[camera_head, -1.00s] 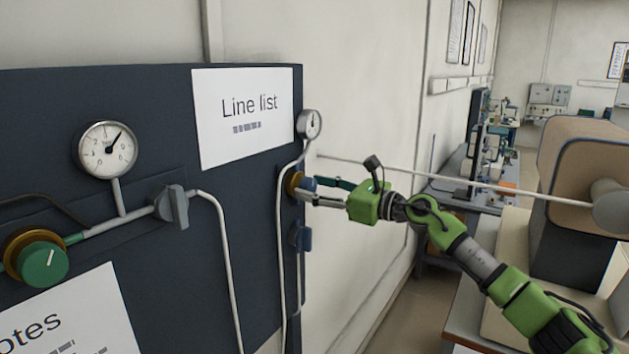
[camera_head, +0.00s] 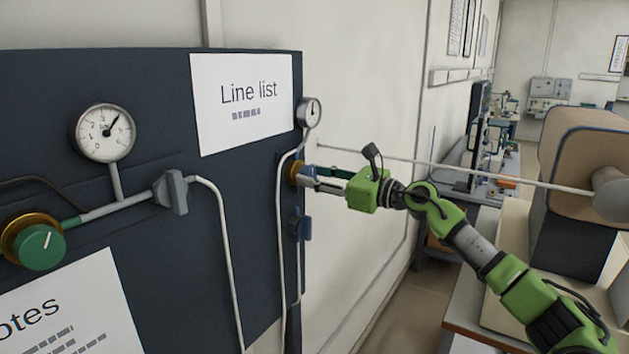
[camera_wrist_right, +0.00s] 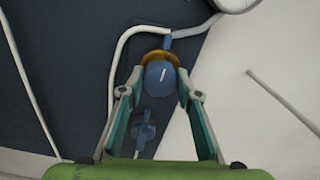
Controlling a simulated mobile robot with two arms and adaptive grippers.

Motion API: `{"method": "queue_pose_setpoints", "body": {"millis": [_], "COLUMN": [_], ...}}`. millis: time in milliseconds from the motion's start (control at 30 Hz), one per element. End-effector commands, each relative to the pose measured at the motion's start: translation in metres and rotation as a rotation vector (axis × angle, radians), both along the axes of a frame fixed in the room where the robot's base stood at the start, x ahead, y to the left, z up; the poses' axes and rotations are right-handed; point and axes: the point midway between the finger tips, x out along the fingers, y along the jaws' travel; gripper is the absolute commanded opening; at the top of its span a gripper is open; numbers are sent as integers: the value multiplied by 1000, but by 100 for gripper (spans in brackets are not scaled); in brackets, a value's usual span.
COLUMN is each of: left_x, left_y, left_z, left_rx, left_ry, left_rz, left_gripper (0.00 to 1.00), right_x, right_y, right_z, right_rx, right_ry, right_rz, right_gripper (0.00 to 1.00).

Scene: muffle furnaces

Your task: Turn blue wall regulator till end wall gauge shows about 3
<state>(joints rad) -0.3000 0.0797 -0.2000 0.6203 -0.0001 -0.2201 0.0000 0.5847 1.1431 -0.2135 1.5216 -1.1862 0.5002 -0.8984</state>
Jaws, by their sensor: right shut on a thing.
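The blue regulator (camera_head: 306,174) with its brass collar (camera_head: 293,173) sits at the right end of the dark panel. In the right wrist view the blue knob (camera_wrist_right: 160,78) shows a white mark tilted slightly from upright. My right gripper (camera_head: 314,177) is shut on the knob, one finger on each side; the wrist view shows the gripper (camera_wrist_right: 160,85) around it. The end wall gauge (camera_head: 310,112) is above the regulator; its needle points about upward, but its numbers are too small to read. My left gripper is not in view.
A blue valve handle (camera_head: 303,226) is below the regulator. A larger gauge (camera_head: 105,132), a green regulator (camera_head: 40,246) and a grey valve handle (camera_head: 172,192) are on the panel at left. A furnace (camera_head: 590,150) stands at right.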

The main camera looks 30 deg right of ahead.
Motion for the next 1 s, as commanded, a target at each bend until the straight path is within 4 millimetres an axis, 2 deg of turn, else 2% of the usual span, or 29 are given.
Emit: {"method": "queue_pose_setpoints", "body": {"millis": [100,133,200,633,1000], "left_x": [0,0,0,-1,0], "left_y": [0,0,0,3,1], "left_z": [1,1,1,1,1], "left_rx": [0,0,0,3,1], "left_ry": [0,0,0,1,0], "left_rz": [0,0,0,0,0], "left_gripper": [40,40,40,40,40], "right_x": [0,0,0,-3,-33], "right_y": [0,0,0,-2,-14], "right_z": [0,0,0,0,-3], "right_rx": [0,0,0,1,-1], "right_ry": [1,1,1,2,6], "right_rz": [0,0,0,0,-1], "right_gripper": [10,34,48,48,48]}}
